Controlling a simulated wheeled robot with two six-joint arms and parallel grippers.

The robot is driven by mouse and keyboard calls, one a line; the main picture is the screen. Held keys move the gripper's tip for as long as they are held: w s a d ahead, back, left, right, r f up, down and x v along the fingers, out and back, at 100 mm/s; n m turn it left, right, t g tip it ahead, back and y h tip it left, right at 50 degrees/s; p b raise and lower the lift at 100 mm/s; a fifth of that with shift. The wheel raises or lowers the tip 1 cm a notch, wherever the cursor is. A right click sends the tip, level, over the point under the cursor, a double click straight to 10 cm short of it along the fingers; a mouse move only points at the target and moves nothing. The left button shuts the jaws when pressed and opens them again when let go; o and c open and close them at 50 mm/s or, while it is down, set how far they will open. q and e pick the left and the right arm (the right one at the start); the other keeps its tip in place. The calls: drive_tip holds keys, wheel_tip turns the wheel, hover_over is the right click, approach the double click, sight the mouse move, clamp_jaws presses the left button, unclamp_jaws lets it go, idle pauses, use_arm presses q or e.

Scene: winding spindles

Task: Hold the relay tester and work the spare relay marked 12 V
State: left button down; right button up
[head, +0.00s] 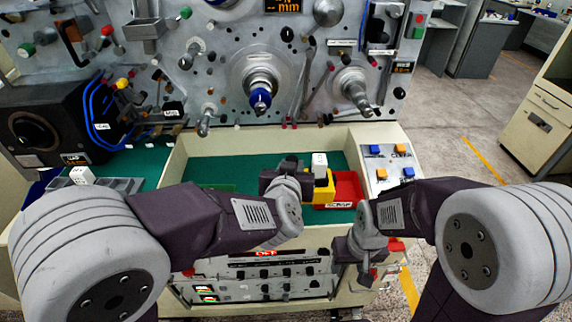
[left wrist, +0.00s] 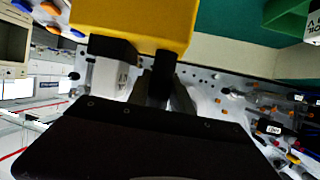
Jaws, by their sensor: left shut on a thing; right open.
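A yellow block (head: 324,190), apparently the relay tester, is held above the green-floored tray. My left gripper (head: 288,182) is shut on it; the grip is partly hidden by my wrist. The yellow block fills the top of the left wrist view (left wrist: 135,18), close to the dark fingers (left wrist: 150,65). A white block (head: 320,160), possibly a relay, shows at the top of the yellow block; its marking is unreadable. Another white block (head: 82,175) stands at the grey compartment tray on the left. My right gripper (head: 362,246) is open, low at the front edge, apart from the tester.
A panel with blue and orange buttons (head: 381,173) is at right. The spindle machine (head: 258,82) stands behind. A black box with a dial (head: 50,125) is at left. The green tray floor is mostly clear.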

use_arm(q)
drive_tip(key=shift+f, duration=0.1)
use_arm(e)
drive_tip(key=shift+f, duration=0.1)
use_arm(q)
drive_tip(key=w+a+f+b, duration=0.4)
drive_tip(key=a+f+b, duration=0.5)
drive_tip(key=b, duration=0.6)
drive_tip(key=shift+w+a+f, duration=0.25)
drive_tip(key=shift+w+a, duration=0.15)
drive_tip(key=shift+a, duration=0.45)
use_arm(e)
wheel_tip(320, 180, down, 15)
use_arm(q)
drive_tip(key=shift+f+b, duration=0.55)
drive_tip(key=shift+f, duration=0.1)
use_arm(e)
drive_tip(key=shift+f, duration=0.45)
use_arm(q)
drive_tip(key=shift+f, duration=0.1)
use_arm(e)
drive_tip(key=shift+c, duration=0.2)
